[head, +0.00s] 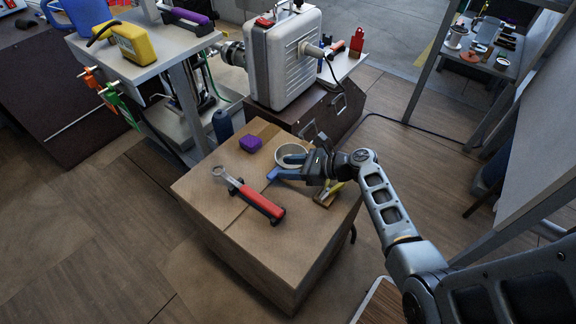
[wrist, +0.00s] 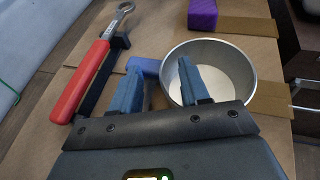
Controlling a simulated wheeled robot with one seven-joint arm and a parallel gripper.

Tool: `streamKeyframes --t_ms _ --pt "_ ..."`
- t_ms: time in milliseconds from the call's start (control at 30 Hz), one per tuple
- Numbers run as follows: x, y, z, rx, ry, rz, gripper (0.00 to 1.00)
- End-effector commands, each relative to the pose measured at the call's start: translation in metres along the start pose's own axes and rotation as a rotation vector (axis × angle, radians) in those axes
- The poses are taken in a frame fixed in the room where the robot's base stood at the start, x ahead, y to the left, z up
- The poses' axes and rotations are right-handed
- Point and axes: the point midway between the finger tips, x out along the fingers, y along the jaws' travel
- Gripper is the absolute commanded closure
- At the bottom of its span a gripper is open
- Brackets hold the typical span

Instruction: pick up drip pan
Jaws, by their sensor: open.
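The drip pan looks to be the round, shallow metal pan (head: 287,149) on top of the cardboard box (head: 215,225). In the wrist view the pan (wrist: 235,65) sits upright, right of centre. My gripper (head: 287,166) is open at the pan's near side in the head view. In the wrist view my gripper (wrist: 158,70) has its right finger overlapping the pan's inside and its left finger outside, with the left rim between them. I cannot tell whether either finger touches the pan. The fingers hide part of the near wall.
A red-handled wrench (head: 250,194), a purple block (head: 250,143) and a yellow item (head: 330,192) lie on the box around the pan. A blue piece (wrist: 147,66) lies beside the pan, behind my left finger. A dark blue bottle (head: 222,125) stands behind the box.

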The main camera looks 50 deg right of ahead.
Motion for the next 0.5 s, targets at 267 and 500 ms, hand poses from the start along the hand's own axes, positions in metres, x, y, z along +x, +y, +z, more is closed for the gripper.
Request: streamKeyframes --t_ms 267,500 --pt "-0.0005 -0.0002 0.0003 0.000 0.000 -0.001 0.66" --pt "-0.0005 0.0001 -0.0002 0.000 0.001 0.000 0.89"
